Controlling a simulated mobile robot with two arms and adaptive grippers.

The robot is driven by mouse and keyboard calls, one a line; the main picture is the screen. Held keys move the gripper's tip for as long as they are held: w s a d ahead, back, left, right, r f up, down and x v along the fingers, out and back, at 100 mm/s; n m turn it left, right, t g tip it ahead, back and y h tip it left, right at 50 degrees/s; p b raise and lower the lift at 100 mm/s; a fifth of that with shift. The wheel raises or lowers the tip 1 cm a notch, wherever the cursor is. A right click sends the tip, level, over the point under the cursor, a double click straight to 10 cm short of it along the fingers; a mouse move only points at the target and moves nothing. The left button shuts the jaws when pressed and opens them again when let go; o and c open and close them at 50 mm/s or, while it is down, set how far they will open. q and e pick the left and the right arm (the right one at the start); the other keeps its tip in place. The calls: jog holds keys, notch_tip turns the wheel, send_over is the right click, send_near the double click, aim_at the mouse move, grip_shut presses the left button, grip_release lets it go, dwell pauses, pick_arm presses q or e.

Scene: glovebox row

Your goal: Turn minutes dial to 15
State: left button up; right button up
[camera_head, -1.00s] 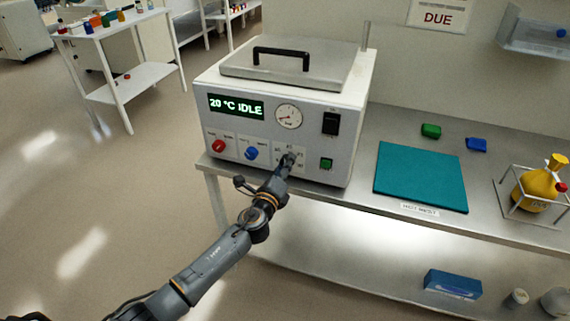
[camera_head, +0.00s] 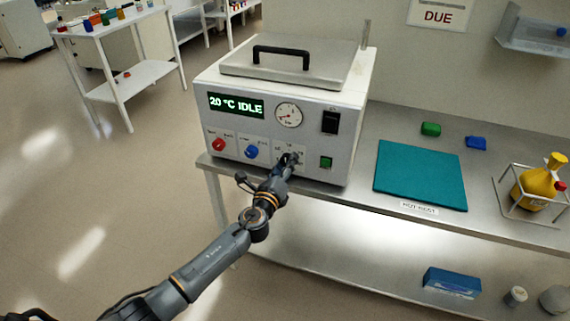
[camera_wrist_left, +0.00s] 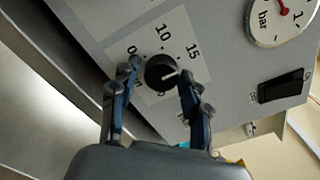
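The minutes dial is a round black knob (camera_wrist_left: 160,70) with a white pointer line, on a light panel with 0, 10 and 15 printed around it. In the left wrist view the line slants toward the right fingertip, below the 15; other marks are partly hidden. My left gripper (camera_wrist_left: 158,78) has its fingers apart, one on each side of the knob. I cannot tell whether they touch it. In the head view my left gripper (camera_head: 291,158) is at the front of the white bath unit (camera_head: 342,160) and covers the dial. My right gripper is out of view.
The unit also has a red knob (camera_head: 218,145), a blue knob (camera_head: 251,151), a gauge (camera_head: 289,114), a black switch (camera_head: 331,122) and a green button (camera_head: 326,162). Its display (camera_head: 236,105) reads 20 °C IDLE. A teal mat (camera_head: 421,176) lies to the right.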

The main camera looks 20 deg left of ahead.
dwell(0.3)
pick_arm(q)
jog(key=s, duration=1.2)
jog(key=shift+a, duration=0.25)
